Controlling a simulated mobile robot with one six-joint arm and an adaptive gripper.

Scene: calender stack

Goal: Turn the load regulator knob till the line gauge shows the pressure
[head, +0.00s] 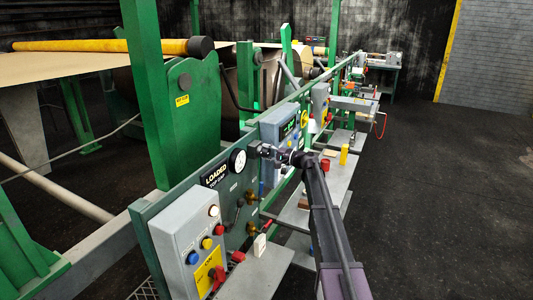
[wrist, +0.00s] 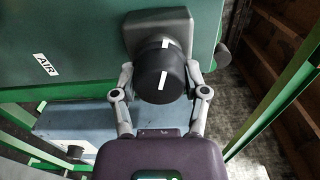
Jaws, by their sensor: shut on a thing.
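The load regulator knob (wrist: 160,82) is black and round, with white index marks, on a grey block (wrist: 158,28) fixed to a green panel (wrist: 70,35) in the wrist view. My gripper (wrist: 160,77) is shut on the knob, one finger on each side. In the head view my gripper (head: 268,152) reaches the panel just right of a round white-faced gauge (head: 238,161). That gauge is above the levers and beside the black "LOADED" sign (head: 214,175). Its needle reading is too small to tell. The knob is mostly hidden by my gripper in the head view.
A grey control box (head: 195,235) with coloured buttons stands at the near left. A grey shelf (head: 255,275) and red-handled valve (head: 266,225) are below my arm. A label "AIR" (wrist: 46,65) is on the panel. Open dark floor (head: 450,200) lies to the right.

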